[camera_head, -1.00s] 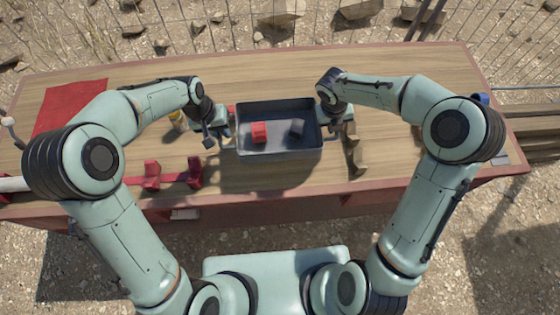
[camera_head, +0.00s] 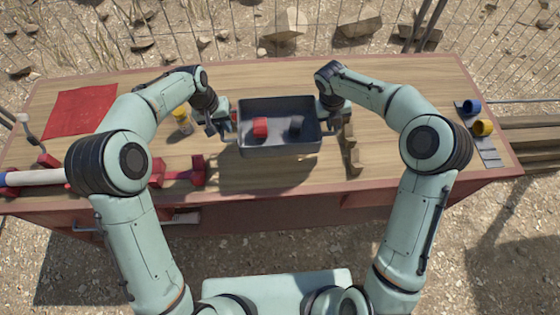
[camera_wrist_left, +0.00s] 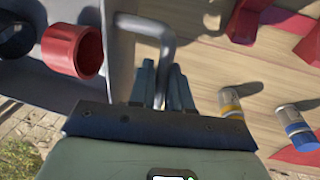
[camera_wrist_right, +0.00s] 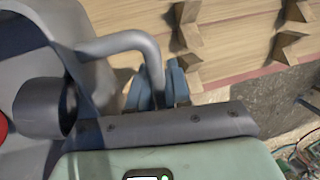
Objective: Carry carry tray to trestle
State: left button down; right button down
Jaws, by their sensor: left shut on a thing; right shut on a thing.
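The carry tray (camera_head: 282,151) is a dark grey open box with a handle at each side. It holds a red hollow cylinder (camera_head: 260,128) and a dark grey one (camera_head: 296,123). Its shadow falls on the table in front of it, and it looks raised above the top. My left gripper (camera_head: 220,124) is shut on the left handle, which the left wrist view (camera_wrist_left: 163,85) shows between the fingers. My right gripper (camera_head: 331,121) is shut on the right handle, also seen in the right wrist view (camera_wrist_right: 155,88). A plank structure (camera_head: 545,140), possibly the trestle, stands beyond the table's right end.
The wooden table (camera_head: 400,75) has a red cloth (camera_head: 80,110), a yellow-capped jar (camera_head: 182,120) and red brackets (camera_head: 190,173) on the left. Brown wooden blocks (camera_head: 351,150) lie right of the tray. Blue (camera_head: 471,107) and yellow (camera_head: 482,127) rings sit at the right end.

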pick_arm(q)
jog(key=shift+f, duration=0.1)
dwell(0.5)
